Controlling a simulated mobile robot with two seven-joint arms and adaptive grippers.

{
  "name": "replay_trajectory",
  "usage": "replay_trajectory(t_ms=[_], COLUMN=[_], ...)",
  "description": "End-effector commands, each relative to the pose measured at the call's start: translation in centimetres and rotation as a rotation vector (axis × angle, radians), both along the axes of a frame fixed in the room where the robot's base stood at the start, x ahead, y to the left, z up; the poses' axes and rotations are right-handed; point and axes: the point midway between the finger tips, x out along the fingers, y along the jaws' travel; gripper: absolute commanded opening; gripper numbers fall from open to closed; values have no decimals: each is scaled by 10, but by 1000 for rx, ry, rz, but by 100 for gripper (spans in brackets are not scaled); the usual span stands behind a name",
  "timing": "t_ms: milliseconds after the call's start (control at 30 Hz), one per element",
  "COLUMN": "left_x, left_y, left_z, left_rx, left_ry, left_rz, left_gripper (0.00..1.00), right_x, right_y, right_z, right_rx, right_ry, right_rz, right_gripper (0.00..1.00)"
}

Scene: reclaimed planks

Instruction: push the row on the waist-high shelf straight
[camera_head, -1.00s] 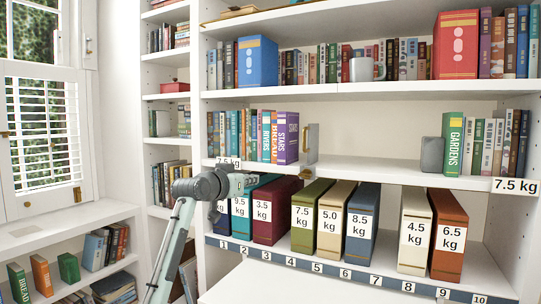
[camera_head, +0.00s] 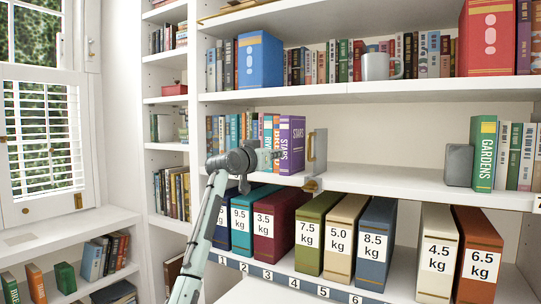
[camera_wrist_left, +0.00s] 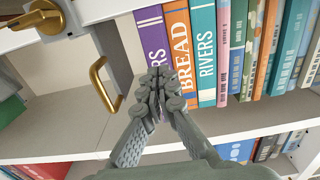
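In the head view, a row of books (camera_head: 233,130) stands upright at the left of the middle shelf (camera_head: 400,182). Its right end is a purple STARS book (camera_head: 291,145), beside orange BREAD and teal RIVERS books. In the left wrist view, BREAD (camera_wrist_left: 180,48) and RIVERS (camera_wrist_left: 203,50) stand close together, with the purple spine (camera_wrist_left: 152,40) partly covered by my fingers. My left gripper (camera_head: 277,155) is at the row's front near STARS. Its fingertips (camera_wrist_left: 158,80) are together with nothing seen between them. I cannot tell whether they touch a spine. My right gripper is not in view.
A grey bracket with a brass handle (camera_head: 311,147) stands just right of the row. Farther right are a grey block (camera_head: 458,165) and a GARDENS book (camera_head: 483,150), with bare shelf between. A mug (camera_head: 376,66) stands above.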

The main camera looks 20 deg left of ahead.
Motion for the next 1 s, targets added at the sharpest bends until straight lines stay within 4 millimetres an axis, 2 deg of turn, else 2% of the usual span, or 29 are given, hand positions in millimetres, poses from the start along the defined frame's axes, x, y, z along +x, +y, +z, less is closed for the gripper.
replay_trajectory(t_ms=[300,567,1000], left_x=[11,11,22], left_y=[-1,-1,-2], left_z=[0,0,1], left_rx=[1,1,0], left_ry=[0,0,0], left_rz=[0,0,-1], left_gripper=[0,0,0], right_x=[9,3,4], right_y=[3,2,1], right_z=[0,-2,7], right_rx=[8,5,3], right_ry=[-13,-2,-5], right_rz=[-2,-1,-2], right_gripper=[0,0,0])
